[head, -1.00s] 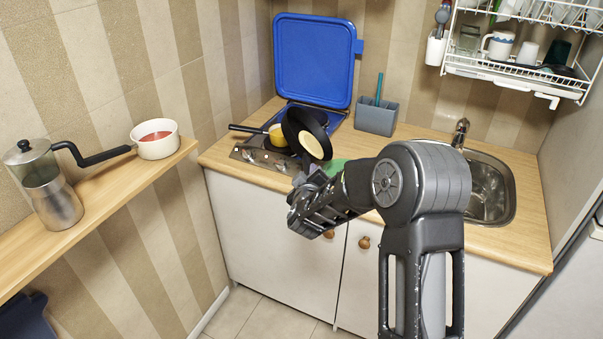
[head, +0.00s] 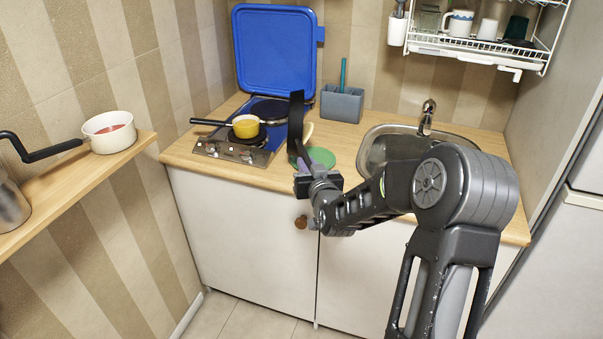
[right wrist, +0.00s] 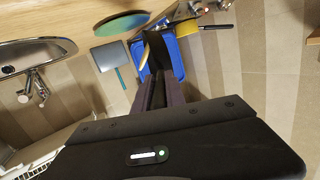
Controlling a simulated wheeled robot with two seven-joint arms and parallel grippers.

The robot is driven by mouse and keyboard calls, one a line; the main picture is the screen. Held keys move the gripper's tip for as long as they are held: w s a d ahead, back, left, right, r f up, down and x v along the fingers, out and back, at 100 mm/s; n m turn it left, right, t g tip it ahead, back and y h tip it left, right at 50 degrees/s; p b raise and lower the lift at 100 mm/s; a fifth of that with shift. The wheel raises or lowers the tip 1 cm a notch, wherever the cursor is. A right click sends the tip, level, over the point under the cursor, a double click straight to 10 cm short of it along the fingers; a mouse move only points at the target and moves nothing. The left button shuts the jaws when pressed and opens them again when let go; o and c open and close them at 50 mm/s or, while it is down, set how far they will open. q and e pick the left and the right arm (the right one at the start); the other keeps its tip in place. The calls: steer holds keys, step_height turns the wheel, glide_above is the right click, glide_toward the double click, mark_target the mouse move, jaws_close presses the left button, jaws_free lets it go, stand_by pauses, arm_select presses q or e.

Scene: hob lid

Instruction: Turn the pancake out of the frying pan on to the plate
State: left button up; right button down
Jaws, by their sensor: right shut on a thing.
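The black frying pan (head: 296,122) is seen almost edge-on in the head view, tipped up steeply beside the green plate (head: 318,157). A cream sliver of the pancake (head: 308,131) shows on the pan's right side; whether it still touches the pan is unclear. My right gripper (head: 315,184) is shut on the pan's handle, which it mostly hides, in front of the plate. In the right wrist view the dark pan (right wrist: 178,56) extends beyond the fingers, and the plate (right wrist: 122,24) lies apart from it on the worktop. My left gripper is not in view.
A yellow saucepan (head: 246,127) stands on the hob (head: 232,147), left of the pan. The blue hob lid (head: 275,52) stands open behind. A grey holder (head: 342,104) stands behind the plate, and the sink (head: 385,145) is to its right.

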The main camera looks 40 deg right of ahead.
steer(key=shift+s+d+f+m+t+b, duration=0.3)
steer(key=shift+d+m+b, duration=0.35)
steer(key=shift+b, duration=0.8)
steer(key=shift+s+d+f+m+t+b, duration=0.1)
steer(key=shift+s+d+m+t+b, duration=0.25)
steer(key=shift+m+b, duration=0.85)
steer(key=shift+s+d+f+m+t+b, duration=0.2)
steer(key=shift+s+d+m+b, duration=0.35)
steer(key=shift+b, duration=1.15)
steer(key=shift+w+d+r, duration=0.1)
steer(key=shift+r, duration=0.05)
step_height(320, 180, up, 9)
steer(key=p, duration=0.3)
